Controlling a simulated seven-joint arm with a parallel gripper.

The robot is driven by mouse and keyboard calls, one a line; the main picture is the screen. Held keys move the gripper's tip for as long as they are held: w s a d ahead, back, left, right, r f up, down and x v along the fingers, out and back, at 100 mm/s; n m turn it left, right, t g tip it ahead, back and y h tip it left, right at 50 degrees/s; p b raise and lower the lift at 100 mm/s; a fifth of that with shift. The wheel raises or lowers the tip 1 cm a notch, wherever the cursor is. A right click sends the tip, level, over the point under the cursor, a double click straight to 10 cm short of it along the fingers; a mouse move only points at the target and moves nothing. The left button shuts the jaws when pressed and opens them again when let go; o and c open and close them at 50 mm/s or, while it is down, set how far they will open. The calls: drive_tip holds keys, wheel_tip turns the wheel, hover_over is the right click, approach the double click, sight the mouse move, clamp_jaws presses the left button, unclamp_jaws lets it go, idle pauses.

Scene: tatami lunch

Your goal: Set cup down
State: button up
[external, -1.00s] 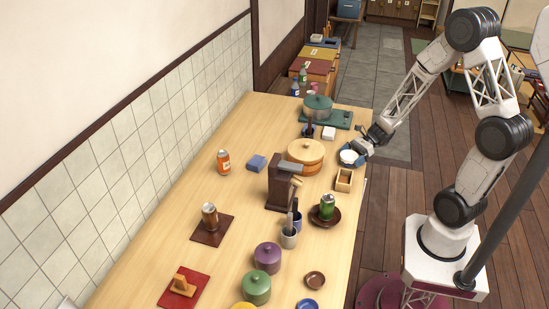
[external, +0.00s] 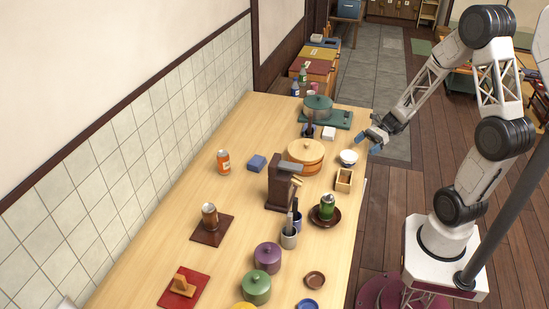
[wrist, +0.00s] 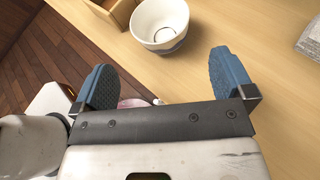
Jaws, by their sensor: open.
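The cup is a white bowl-like cup with a dark band near its foot. In the external view the cup (external: 348,157) stands upright on the table near its right edge.
A small open wooden box (external: 344,180) stands close to the cup. A round lidded wooden tub (external: 306,155) is to its left, and a white block (external: 328,133) is behind. A green pot (external: 317,107) stands farther back. The table's right edge is close to my gripper.

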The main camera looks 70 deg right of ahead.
drive_tip(key=shift+v, duration=1.5)
drive_tip(key=w+a+r+n+g+h, duration=0.1)
drive_tip(key=w+a+r+n+g, duration=0.15)
drive_tip(key=a+r+n, duration=0.35)
drive_tip(key=w+a+r+n+g, duration=0.15)
drive_tip(key=a+n+g, duration=0.25)
drive_tip(key=a, duration=0.5)
drive_tip(key=s+a+r+n+h, duration=0.9)
drive_tip(key=s+a+r+n, duration=0.2)
drive_tip(key=n, duration=0.6)
drive_tip(key=shift+a+r, duration=0.65)
drive_tip(key=shift+a, duration=0.25)
